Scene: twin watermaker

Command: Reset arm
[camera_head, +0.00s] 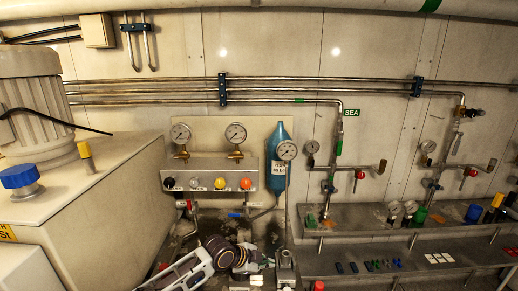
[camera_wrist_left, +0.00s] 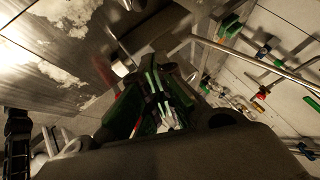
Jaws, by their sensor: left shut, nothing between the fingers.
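My left arm comes in at the lower left of the head view, with a light grey link and a dark wrist. My left gripper (camera_head: 254,267) is at its end, low in the picture, in front of the bench below the gauge panel. It is shut and holds nothing. My right gripper is in neither view.
A gauge panel (camera_head: 210,176) with several knobs and a blue cylinder (camera_head: 279,150) stand behind the gripper. A large grey housing (camera_head: 95,200) is at left. A shelf (camera_head: 375,218) with valves, pipes and small parts runs along the right.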

